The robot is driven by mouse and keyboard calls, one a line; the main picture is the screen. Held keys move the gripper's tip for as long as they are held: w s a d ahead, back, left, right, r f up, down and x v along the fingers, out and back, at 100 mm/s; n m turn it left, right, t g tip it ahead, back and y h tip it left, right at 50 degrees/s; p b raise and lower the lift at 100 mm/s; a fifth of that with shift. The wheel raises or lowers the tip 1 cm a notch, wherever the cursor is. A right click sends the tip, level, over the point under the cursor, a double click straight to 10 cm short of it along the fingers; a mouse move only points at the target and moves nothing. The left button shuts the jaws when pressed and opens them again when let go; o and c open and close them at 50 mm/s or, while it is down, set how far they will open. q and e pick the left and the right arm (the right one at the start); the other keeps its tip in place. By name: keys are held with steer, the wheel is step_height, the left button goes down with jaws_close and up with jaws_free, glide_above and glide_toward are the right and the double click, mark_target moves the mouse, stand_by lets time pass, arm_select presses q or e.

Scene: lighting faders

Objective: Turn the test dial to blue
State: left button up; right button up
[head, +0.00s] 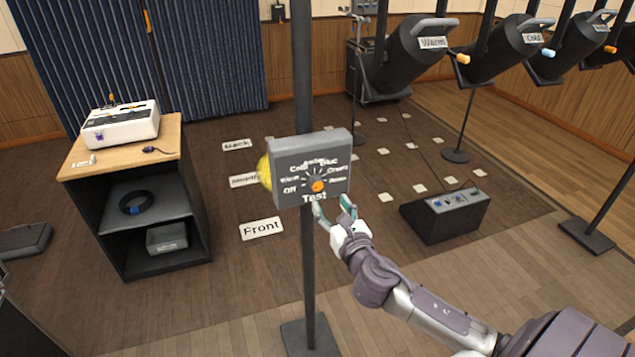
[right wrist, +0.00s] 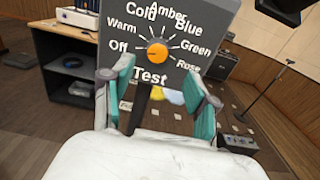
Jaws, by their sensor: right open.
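The test dial is an orange knob (head: 318,186) on the face of a grey box (head: 335,142) on a dark upright pole. Labels around it read Off, Warm, Cold, Amber, Blue, Green and Rose, with Test below. In the right wrist view the knob (right wrist: 157,52) stands ahead, between and beyond the fingertips; Blue is at its upper right. I cannot tell which label the knob points to. My right gripper (head: 333,207) is open and empty, just below and in front of the box. Its teal-padded fingers (right wrist: 152,78) are spread apart. My left gripper is not in view.
A yellow rounded thing (head: 265,171) shows behind the box's left edge. A wooden-topped cabinet (head: 172,139) with a white console (head: 121,125) stands at left. Large black lamps (head: 407,57) hang at upper right. A black floor box (head: 446,213) sits at right.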

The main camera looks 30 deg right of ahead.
mark_target(318, 187)
steer(key=x, duration=0.4)
steer(key=p+x, duration=0.1)
steer(key=x, duration=0.1)
steer(key=shift+w+a, duration=0.2)
steer(key=shift+w, duration=0.25)
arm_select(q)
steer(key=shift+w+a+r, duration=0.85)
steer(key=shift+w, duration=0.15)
arm_select(e)
steer(key=shift+w+d, duration=0.2)
steer(key=shift+w, duration=0.45)
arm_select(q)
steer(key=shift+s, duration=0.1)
arm_select(e)
steer(key=shift+c, duration=0.3)
steer(key=shift+c, duration=1.4)
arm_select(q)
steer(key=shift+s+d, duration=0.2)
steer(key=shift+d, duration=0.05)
arm_select(e)
jaws_close()
